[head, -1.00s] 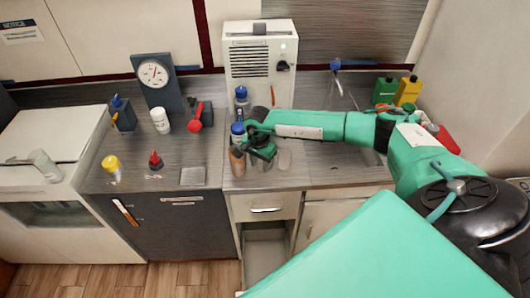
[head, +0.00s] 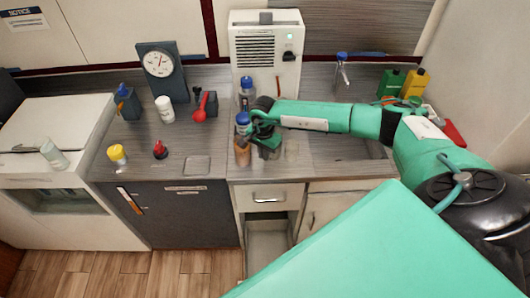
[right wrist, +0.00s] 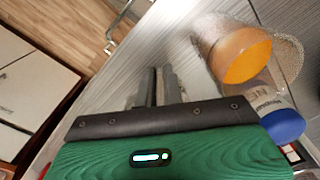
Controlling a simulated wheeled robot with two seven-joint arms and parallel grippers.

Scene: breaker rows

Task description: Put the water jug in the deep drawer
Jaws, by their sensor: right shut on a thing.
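My right gripper (head: 266,140) reaches down over the counter above the drawer unit, its fingers close together in the right wrist view (right wrist: 158,88). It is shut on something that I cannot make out. I cannot clearly pick out the water jug. A brown-orange container (head: 242,153) stands just left of the gripper; its orange round face (right wrist: 246,56) shows right of the fingers in the wrist view. A pale clear shape (head: 291,147) is right of the gripper. The deep drawer (head: 266,240) shows as an open grey space under a shut, shallower drawer (head: 266,197). My left gripper is not in view.
Blue-capped bottles stand behind the gripper (head: 243,122), one with its cap low in the wrist view (right wrist: 285,126). A white machine (head: 267,60) is at the back. A dark cabinet (head: 180,215) adjoins the drawers on the left. Green and yellow containers (head: 391,83) stand back right.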

